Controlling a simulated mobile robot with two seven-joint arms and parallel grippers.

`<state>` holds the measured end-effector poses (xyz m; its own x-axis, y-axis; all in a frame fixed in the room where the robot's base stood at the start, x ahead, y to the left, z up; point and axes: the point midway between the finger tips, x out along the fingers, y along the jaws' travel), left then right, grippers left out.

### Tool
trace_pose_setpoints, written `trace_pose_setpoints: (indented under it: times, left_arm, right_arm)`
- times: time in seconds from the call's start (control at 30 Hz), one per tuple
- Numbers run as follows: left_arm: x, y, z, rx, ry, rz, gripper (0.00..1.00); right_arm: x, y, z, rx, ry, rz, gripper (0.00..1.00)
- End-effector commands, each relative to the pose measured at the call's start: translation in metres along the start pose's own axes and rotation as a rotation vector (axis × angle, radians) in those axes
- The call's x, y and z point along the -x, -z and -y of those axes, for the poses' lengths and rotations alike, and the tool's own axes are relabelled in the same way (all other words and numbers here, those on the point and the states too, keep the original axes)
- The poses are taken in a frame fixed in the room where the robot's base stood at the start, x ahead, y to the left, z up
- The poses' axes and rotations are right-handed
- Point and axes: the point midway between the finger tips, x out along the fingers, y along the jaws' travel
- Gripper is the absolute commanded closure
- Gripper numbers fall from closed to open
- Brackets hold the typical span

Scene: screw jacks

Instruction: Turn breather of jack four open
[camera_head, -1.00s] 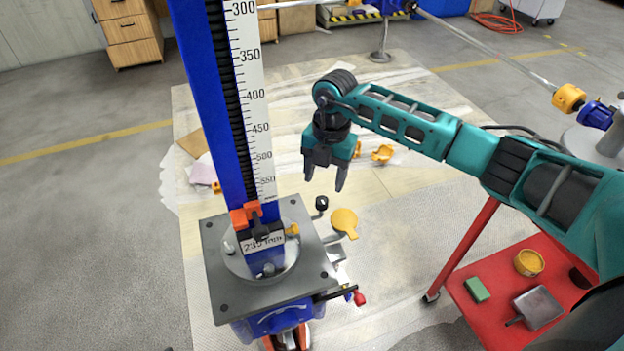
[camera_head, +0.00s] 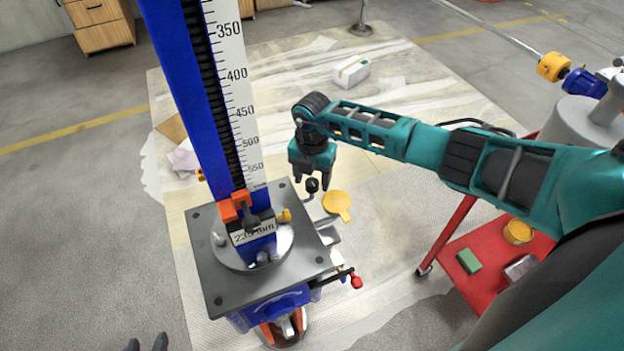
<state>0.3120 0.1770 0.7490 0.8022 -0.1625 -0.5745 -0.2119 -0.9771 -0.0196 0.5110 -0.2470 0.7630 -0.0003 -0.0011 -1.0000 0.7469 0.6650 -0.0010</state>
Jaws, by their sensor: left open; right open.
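The jack stands at left centre with a blue column, a scale (camera_head: 232,100) and a grey top plate (camera_head: 225,290). At the plate's right edge a black knob (camera_head: 312,186) sits on a thin bent stem, beside a yellow round cap (camera_head: 337,204). I cannot tell which part is the breather, and no jack number is readable. My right gripper (camera_head: 312,181) points down, open, its fingertips at the black knob; contact cannot be told. My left gripper (camera_head: 147,344) shows only its two separated dark fingertips at the bottom edge, open and empty.
A red-tipped lever (camera_head: 356,282) juts from the jack's right side. A red cart (camera_head: 487,285) with a green block (camera_head: 469,261) and a yellow tin (camera_head: 518,232) stands at lower right. A white box (camera_head: 351,71) lies on the floor sheet behind. The floor at left is clear.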

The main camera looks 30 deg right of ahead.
Motion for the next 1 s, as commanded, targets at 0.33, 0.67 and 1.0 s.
trace_pose_setpoints:
  times: [0.33,0.67,1.0]
  left_arm:
    - [-0.004,0.0056,0.001,-0.002,0.001,-0.013,0.57]
    - [-0.0038,0.0052,0.0007,-0.002,0.001,-0.013,0.57]
    - [-0.0019,0.0012,-0.0002,0.0,0.0,-0.005,0.57]
  right_arm:
    - [-0.0082,0.0004,-0.0003,0.001,-0.001,0.0,0.4]
    - [-0.0078,0.0002,-0.0003,0.001,-0.001,0.0,0.65]
    - [-0.0076,0.0,-0.0002,0.0,-0.001,0.0,0.96]
